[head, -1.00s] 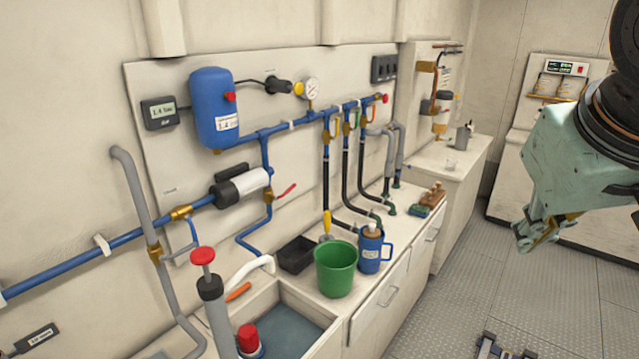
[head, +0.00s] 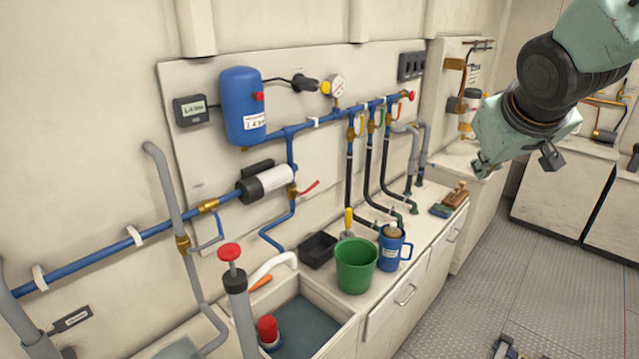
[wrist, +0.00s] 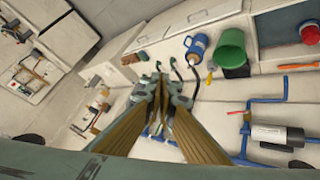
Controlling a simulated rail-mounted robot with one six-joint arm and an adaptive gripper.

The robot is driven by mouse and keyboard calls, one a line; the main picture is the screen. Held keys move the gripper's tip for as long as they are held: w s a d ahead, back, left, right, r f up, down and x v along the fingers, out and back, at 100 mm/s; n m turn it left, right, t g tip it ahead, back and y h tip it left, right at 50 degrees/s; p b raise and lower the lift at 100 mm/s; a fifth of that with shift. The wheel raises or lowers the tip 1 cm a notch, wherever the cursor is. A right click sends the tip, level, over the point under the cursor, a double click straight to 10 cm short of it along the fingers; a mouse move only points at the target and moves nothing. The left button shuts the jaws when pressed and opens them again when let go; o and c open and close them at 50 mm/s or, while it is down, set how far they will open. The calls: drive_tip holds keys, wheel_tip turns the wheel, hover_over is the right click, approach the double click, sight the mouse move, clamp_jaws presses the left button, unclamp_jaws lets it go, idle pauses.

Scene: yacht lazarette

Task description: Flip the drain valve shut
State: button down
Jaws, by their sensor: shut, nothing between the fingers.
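A brass valve (head: 291,191) with a red lever (head: 310,187) sits on the blue pipe that drops beside the white pump. The lever sticks out to the right and slightly up, across the pipe. No label on it can be read, so I cannot confirm it is the drain valve. The red lever also shows in the wrist view (wrist: 237,113), right of the fingers. My gripper (head: 482,168) is shut and empty, in the air at the right, apart from the valve. In the wrist view its fingers (wrist: 160,78) point toward the hoses and counter.
A blue tank (head: 241,105), a gauge (head: 337,87) and several hoses with coloured valve handles crowd the wall panel. A green bucket (head: 356,265) and blue jug (head: 391,248) stand on the counter below. The sink (head: 310,323) holds a red-capped item (head: 268,329).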

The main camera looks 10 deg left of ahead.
sight(315, 186)
drive_tip(key=w+a+f+n+t+y+p, duration=0.1)
drive_tip(key=w+a+f+n+y+p, duration=0.3)
drive_tip(key=w+a, duration=1.2)
drive_tip(key=w+a+f+n+g+y+p, duration=0.1)
drive_tip(key=w+a+f+n+y, duration=0.1)
drive_tip(key=a+f, duration=0.4)
drive_tip(key=w+a+f+n+g+y+p, duration=0.1)
drive_tip(key=w+a+f+n+y, duration=0.1)
drive_tip(key=a+f, duration=0.5)
drive_tip(key=shift+w+a+n+g+y, duration=0.35)
drive_tip(key=shift+a+y, duration=0.35)
drive_tip(key=shift+a, duration=1.45)
drive_tip(key=shift+a+f, duration=0.1)
drive_tip(key=shift+x, duration=6.8)
drive_tip(key=shift+f, duration=0.1)
